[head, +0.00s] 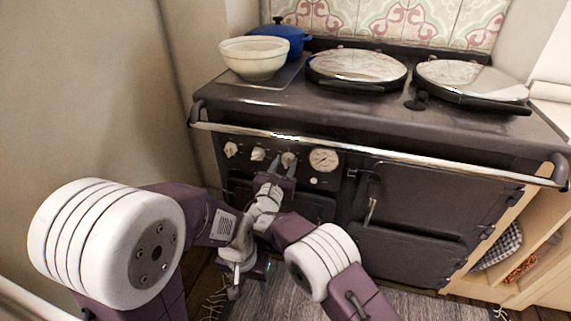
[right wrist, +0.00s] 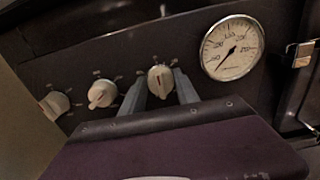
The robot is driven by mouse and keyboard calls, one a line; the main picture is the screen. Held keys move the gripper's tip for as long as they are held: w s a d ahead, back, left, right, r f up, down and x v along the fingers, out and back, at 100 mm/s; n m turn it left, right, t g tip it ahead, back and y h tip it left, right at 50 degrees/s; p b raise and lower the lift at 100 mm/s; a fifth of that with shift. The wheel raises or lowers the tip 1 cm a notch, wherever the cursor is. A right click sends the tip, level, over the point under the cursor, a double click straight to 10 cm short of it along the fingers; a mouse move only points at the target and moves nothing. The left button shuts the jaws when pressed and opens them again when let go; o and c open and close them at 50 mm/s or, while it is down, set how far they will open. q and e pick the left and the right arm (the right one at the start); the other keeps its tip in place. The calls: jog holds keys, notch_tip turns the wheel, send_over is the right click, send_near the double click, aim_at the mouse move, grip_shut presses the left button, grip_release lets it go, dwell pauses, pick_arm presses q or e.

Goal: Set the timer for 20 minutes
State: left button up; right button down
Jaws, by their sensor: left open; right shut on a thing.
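A row of three cream knobs is on the dark stove's front panel: a left knob (head: 231,149), a middle knob (head: 258,154) and a right knob (head: 288,159). In the right wrist view the right knob (right wrist: 160,80) stands nearly upright between my right gripper's (right wrist: 160,92) two grey fingers. My right gripper (head: 281,165) is shut on this knob. Small marks ring the knobs, too small to read. I cannot tell from lettering which one is the timer. My left gripper (head: 235,290) hangs low, away from the panel, open; its fingers are hard to make out.
A round white gauge (right wrist: 232,47) sits right of the knobs. A chrome rail (head: 390,153) runs above the panel. On the stove top are a cream bowl (head: 253,58), a blue pot (head: 283,37) and two round lids. A wall stands close on the left.

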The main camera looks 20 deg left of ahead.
jog(key=shift+f+m+b, duration=0.2)
jog(key=shift+m+b, duration=0.4)
jog(key=shift+b, duration=0.15)
jog(key=m+b, duration=0.5)
jog(key=b, duration=0.1)
jog(key=m+b, duration=0.5)
jog(key=b, duration=0.2)
jog(key=m+b, duration=0.4)
jog(key=b, duration=0.2)
jog(key=shift+d+f+m, duration=0.25)
jog(key=shift+m, duration=0.15)
jog(key=m+b, duration=0.2)
jog(key=shift+r+m+b, duration=0.1)
jog(key=shift+m+b, duration=0.2)
jog(key=shift+b, duration=0.05)
jog(key=shift+r+m+b, duration=0.1)
jog(key=shift+m+b, duration=0.25)
jog(key=shift+m, duration=0.15)
jog(key=shift+r, duration=0.1)
jog(key=c, duration=0.9)
grip_release()
jog(key=shift+c, duration=0.2)
